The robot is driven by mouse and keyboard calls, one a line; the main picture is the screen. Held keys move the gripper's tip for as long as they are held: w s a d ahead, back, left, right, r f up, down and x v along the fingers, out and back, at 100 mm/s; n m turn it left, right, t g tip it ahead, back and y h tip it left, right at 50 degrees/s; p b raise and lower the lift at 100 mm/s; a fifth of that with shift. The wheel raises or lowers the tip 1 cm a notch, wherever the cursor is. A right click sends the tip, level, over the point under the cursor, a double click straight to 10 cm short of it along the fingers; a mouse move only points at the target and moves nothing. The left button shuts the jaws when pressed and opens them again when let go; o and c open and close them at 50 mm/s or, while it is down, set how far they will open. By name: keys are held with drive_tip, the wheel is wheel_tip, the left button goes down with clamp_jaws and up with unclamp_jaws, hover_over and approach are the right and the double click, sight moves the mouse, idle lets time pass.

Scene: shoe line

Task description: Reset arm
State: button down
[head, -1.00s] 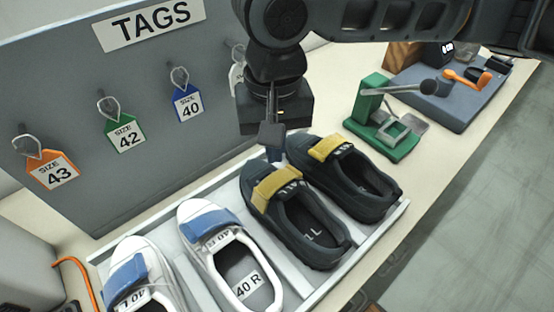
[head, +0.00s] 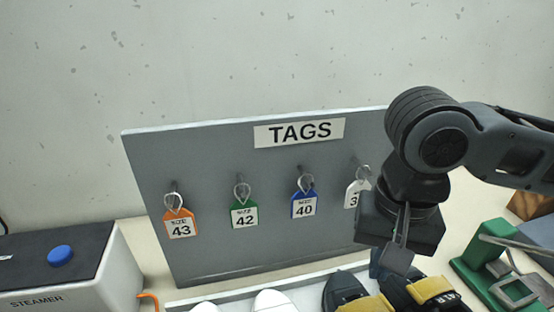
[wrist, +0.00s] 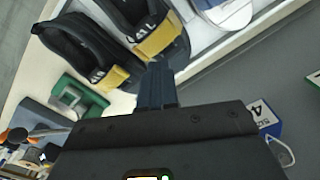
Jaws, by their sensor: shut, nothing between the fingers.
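My arm comes in from the right in the head view, and my gripper (head: 385,263) hangs above the toes of the dark shoes, in front of the tag board. It is shut with nothing in it. In the wrist view the shut fingers (wrist: 157,86) point towards the dark shoes with yellow straps. These shoes (head: 362,298) are cut off by the bottom edge of the head view; the wrist view shows more of them, including a strap (wrist: 158,38).
The grey TAGS board (head: 255,165) holds orange 43, green 42, blue 40 and a partly hidden white tag. White shoes (head: 272,301) lie front centre. A steamer (head: 75,265) stands left, a green press (head: 490,265) right. Bare wall rises behind.

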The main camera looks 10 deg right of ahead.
drive_tip(key=w+a+r+n+t+y, duration=0.2)
drive_tip(key=a+y, duration=0.3)
drive_tip(key=a, duration=0.7)
drive_tip(key=w+a+r+t+y, duration=0.3)
drive_tip(key=a+r+t+y, duration=0.65)
drive_tip(key=a+r, duration=0.35)
drive_tip(key=s+d+f+m+t+h+b, duration=0.1)
drive_tip(key=s+d+f+m+t+h, duration=0.2)
drive_tip(key=s+d+f+h, duration=0.45)
drive_tip(key=s+d+f+m+t+h, duration=0.35)
drive_tip(key=d+f, duration=0.25)
drive_tip(key=f, duration=0.4)
drive_tip(key=s+d+f+n+g+h, duration=0.1)
drive_tip(key=s+d+n, duration=0.4)
drive_tip(key=s, duration=0.5)
drive_tip(key=s+d+f+n+g+h, duration=0.2)
drive_tip(key=s+d+f+n, duration=0.2)
drive_tip(key=s, duration=0.6)
drive_tip(key=shift+s+d+n, duration=0.15)
drive_tip(key=shift+d+n, duration=0.6)
drive_tip(key=shift+d, duration=0.5)
